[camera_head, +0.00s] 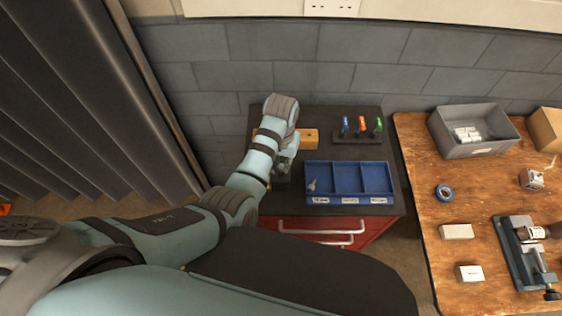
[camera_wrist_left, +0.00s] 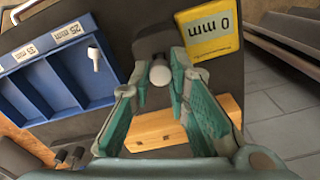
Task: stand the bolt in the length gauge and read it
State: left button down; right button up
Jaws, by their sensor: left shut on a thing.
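My left gripper (camera_head: 285,163) is over the left part of the dark cabinet top. In the left wrist view its teal fingers (camera_wrist_left: 162,82) are shut on a bolt, whose pale round head (camera_wrist_left: 160,74) shows between the tips. The bolt's shank is hidden. Just beyond the tips is the dark body of the length gauge (camera_wrist_left: 155,42), with a yellow display (camera_wrist_left: 208,32) reading 0 mm, upside down in this view. I cannot tell whether the bolt touches the gauge. Another bolt (camera_wrist_left: 95,58) is in the 25 mm compartment of the blue tray (camera_wrist_left: 75,75).
A wooden block (camera_head: 309,138) lies beside the gripper. A rack (camera_head: 357,138) with blue, orange and green tools stands behind the tray. Red drawers (camera_head: 325,234) are below.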

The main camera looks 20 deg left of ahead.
aim_at(281, 166)
pick_arm(q)
jog(key=shift+f+b, duration=0.85)
jog(key=shift+f, duration=0.5)
jog(key=c, duration=1.4)
grip_release()
jog(key=shift+c, duration=0.2)
jog(key=shift+r, duration=0.1)
notch_tip(281, 166, up, 8)
jog(key=shift+f, duration=0.25)
